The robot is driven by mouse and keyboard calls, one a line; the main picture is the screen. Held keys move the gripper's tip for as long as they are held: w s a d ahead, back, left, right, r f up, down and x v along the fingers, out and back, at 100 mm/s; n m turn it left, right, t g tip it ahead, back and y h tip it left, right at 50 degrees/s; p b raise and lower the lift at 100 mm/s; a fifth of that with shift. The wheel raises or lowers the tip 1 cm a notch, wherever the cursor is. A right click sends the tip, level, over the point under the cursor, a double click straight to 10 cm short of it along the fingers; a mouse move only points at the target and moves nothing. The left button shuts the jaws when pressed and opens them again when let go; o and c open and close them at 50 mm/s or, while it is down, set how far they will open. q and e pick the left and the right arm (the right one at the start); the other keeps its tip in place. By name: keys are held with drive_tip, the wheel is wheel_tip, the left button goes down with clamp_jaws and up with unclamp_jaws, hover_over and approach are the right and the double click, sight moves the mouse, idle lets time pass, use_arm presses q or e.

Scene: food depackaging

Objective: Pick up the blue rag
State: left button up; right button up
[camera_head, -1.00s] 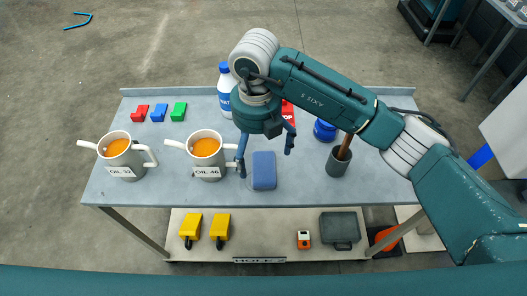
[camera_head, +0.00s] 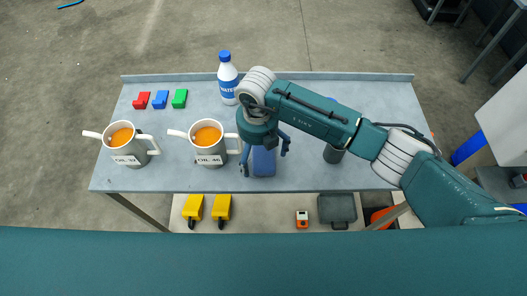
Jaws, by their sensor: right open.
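The blue rag (camera_head: 264,164) is a flat, rounded rectangle lying on the grey table, right of the second oil jug. My right gripper (camera_head: 265,165) is open above it, pointing down, with one finger on each side of the rag in the picture. The gripper's body covers the far end of the rag. Whether the fingers touch the rag or the table, I cannot tell. My left gripper is out of view.
Two jugs of orange liquid, one (camera_head: 208,155) close to the gripper and one (camera_head: 122,156) farther left, stand on the table (camera_head: 180,180). Red, blue and green blocks (camera_head: 160,100) and a water bottle (camera_head: 227,80) are behind.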

drive_tip(key=shift+f, duration=0.35)
drive_tip(key=c, duration=1.3)
drive_tip(key=shift+o, duration=0.2)
drive_tip(key=shift+r, duration=0.1)
